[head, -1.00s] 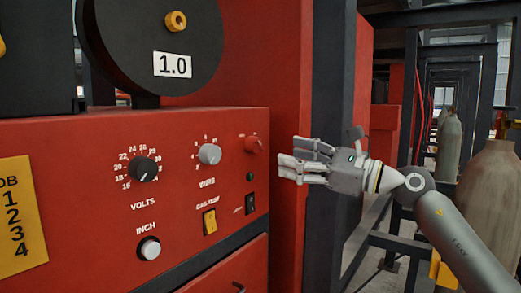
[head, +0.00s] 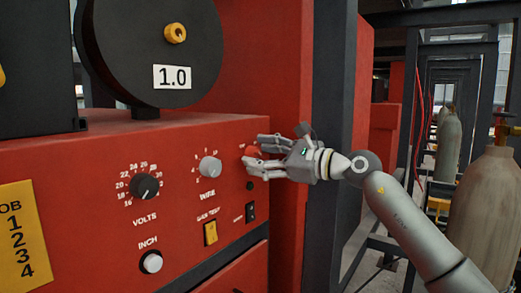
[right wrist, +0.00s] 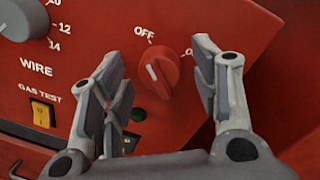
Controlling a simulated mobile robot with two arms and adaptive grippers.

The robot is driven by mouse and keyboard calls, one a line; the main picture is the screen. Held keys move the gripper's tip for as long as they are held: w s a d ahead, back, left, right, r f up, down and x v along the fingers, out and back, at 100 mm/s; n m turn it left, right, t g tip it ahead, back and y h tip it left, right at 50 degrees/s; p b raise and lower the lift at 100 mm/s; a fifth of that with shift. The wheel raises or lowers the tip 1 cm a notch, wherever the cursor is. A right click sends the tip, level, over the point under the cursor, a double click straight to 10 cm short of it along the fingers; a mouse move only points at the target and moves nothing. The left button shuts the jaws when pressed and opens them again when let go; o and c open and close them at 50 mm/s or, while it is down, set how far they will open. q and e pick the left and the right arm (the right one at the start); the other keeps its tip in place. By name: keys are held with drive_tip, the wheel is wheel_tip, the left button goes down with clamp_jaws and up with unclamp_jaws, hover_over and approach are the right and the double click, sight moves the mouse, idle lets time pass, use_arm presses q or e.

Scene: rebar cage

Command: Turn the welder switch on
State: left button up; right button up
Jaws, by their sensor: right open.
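The welder switch is a red rotary knob (right wrist: 158,72) on the red welder panel (head: 80,150). In the right wrist view its white pointer mark tilts up and left, toward the OFF label; the other label is partly hidden by a finger. My right gripper (head: 255,155) is open in front of the knob. In the right wrist view its fingers stand on either side of the knob, with a visible gap on each side. In the head view the fingers hide much of the knob. My left gripper is not in view.
The panel also carries a grey WIRE knob (head: 210,167), a black VOLTS knob (head: 145,186), a yellow GAS TEST switch (head: 211,232) and a small black switch (head: 251,212). A dark post (head: 333,110) stands right of the welder. Gas cylinders (head: 488,205) stand farther right.

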drive_tip(key=shift+w+a, duration=0.1)
drive_tip(key=shift+a, duration=0.1)
drive_tip(key=c, duration=1)
drive_tip(key=shift+c, duration=0.2)
